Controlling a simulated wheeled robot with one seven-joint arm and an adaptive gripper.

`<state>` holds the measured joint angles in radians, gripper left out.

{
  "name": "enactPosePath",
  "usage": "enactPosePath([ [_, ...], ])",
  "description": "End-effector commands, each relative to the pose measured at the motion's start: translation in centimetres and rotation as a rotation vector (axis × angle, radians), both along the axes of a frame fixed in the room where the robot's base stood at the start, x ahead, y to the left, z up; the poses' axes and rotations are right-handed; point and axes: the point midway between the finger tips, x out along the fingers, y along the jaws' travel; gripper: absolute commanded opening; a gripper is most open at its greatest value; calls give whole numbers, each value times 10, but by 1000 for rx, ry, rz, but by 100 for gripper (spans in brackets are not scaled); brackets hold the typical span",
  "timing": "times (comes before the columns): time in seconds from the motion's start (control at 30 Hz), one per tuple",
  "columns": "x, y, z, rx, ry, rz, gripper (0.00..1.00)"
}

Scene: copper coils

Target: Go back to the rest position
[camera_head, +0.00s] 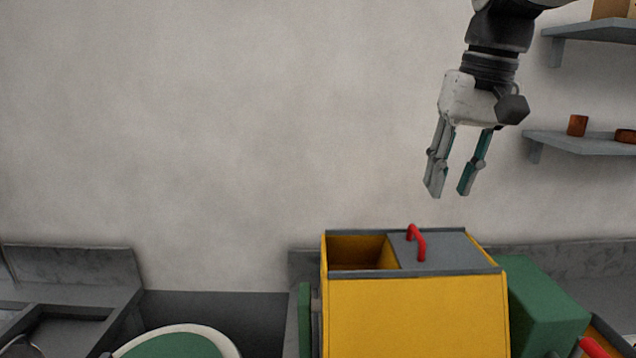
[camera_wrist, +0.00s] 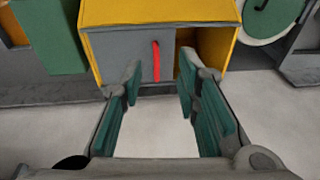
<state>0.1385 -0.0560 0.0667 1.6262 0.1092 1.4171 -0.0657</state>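My gripper (camera_head: 450,192) is in the upper right of the head view, pointing down, with its fingers apart and nothing between them. The yellow box (camera_head: 415,318) has a grey lid (camera_head: 452,250) with a red handle (camera_head: 416,243). The lid covers the right part of the top, and the left part is open. In the wrist view the open fingers (camera_wrist: 157,80) show in front of the box (camera_wrist: 160,12), with the grey lid (camera_wrist: 125,55) and red handle (camera_wrist: 156,60) beyond them.
A green block (camera_head: 545,305) stands right of the box. A round green-topped thing with a pale rim (camera_head: 180,345) is at lower left. Grey shelves (camera_head: 585,144) with small copper-brown items (camera_head: 577,125) are on the wall at right. The wall space left of my gripper is clear.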

Motion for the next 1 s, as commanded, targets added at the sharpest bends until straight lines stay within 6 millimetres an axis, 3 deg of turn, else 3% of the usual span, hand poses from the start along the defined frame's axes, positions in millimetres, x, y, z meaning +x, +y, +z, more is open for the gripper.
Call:
enactPosePath([
  [0.03, -16, 2, -2, -11, -23, -2, 30],
  [0.27, -75, 5, -27, -53, -124, -12, 30],
  [0.6, -153, 4, -87, -89, -270, -14, 30],
  [0.8, -176, 3, -113, -95, -320, -10, 30],
  [1.0, -181, 3, -120, -96, -332, -9, 30],
])
